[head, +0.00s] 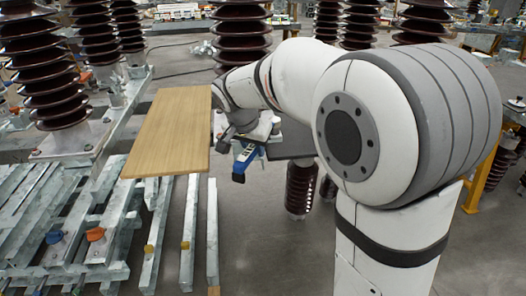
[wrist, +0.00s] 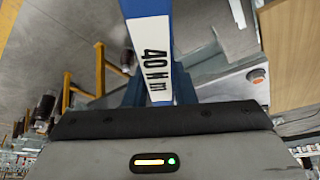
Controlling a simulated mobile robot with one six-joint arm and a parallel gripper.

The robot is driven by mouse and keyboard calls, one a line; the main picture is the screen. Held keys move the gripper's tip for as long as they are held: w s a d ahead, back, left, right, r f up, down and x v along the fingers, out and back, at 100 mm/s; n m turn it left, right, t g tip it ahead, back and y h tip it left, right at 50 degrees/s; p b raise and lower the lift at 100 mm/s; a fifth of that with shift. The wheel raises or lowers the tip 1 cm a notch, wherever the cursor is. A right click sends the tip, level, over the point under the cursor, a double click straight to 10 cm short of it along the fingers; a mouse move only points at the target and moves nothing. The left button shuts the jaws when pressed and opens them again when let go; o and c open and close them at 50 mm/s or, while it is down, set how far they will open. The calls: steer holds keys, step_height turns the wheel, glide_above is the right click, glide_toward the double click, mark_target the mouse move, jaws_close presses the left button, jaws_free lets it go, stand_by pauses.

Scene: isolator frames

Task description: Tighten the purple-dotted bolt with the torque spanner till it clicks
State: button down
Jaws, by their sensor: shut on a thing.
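My gripper (head: 246,138) is shut on the torque spanner (head: 243,159), whose blue part hangs below the jaws beside the wooden board. I cannot make out a purple-dotted bolt in either view. A bolt with an orange-red dot (wrist: 257,76) sits on a grey metal plate at the right of the wrist view.
A wooden board (head: 168,132) lies left of my gripper. Galvanised beams at lower left carry caps or dots coloured orange (head: 95,234), blue (head: 54,237) and yellow (head: 149,248). Tall brown insulators (head: 242,35) stand behind. Bare floor (head: 262,240) shows below the gripper.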

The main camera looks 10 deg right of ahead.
steer(key=shift+r+p, duration=2.45)
steer(key=shift+r, duration=1.15)
